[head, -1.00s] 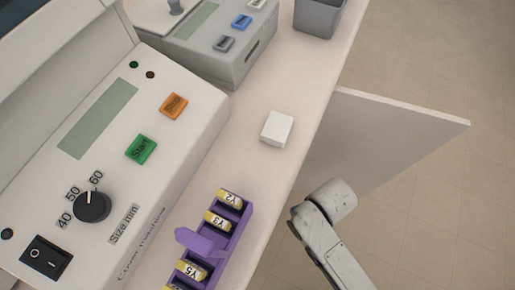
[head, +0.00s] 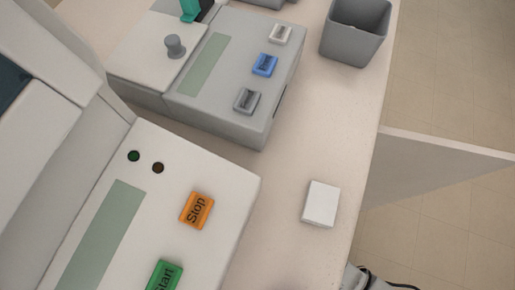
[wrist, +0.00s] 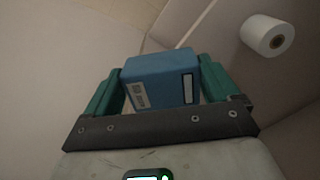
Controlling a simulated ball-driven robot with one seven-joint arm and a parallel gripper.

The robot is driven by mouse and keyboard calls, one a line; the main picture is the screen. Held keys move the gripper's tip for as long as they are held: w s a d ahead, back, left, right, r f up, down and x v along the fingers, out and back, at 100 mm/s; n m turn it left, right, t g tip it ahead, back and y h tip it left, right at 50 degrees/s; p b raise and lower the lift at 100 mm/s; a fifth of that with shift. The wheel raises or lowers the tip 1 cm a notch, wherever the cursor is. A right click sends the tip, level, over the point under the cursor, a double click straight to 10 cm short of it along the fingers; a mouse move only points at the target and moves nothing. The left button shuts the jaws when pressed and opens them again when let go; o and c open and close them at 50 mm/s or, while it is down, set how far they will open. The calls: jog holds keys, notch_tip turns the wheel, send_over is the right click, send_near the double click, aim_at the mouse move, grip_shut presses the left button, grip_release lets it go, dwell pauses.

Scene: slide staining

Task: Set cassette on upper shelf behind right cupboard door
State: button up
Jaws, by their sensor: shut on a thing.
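My gripper (wrist: 162,68) shows in the wrist view with its green fingers on either side of a blue box-shaped cassette (wrist: 160,88). An open cupboard door (head: 440,172) stands out from the bench front at the right of the head view. The shelves behind it are hidden in the head view.
A white block (head: 321,203) lies near the edge of the bench (head: 345,115). A grey bin (head: 356,30), a grey machine (head: 215,80) and a white machine with Stop and Start buttons (head: 120,215) stand on it. A white roll (wrist: 268,35) shows in the wrist view.

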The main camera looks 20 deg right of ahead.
jog(key=w+a, duration=0.7)
jog(key=a, duration=0.3)
jog(key=f, duration=0.2)
jog(key=f+b, duration=0.1)
jog(key=f, duration=0.1)
jog(key=f+b, duration=0.1)
jog(key=f, duration=0.1)
jog(key=shift+w+d+f, duration=0.15)
jog(key=shift+d+f, duration=0.1)
jog(key=shift+f, duration=0.1)
jog(key=shift+a+f, duration=0.1)
jog(key=shift+f, duration=0.05)
jog(key=shift+f, duration=0.1)
jog(key=o, duration=0.9)
notch_tip(320, 180, up, 8)
jog(key=shift+f+p, duration=0.1)
jog(key=shift+p, duration=0.55)
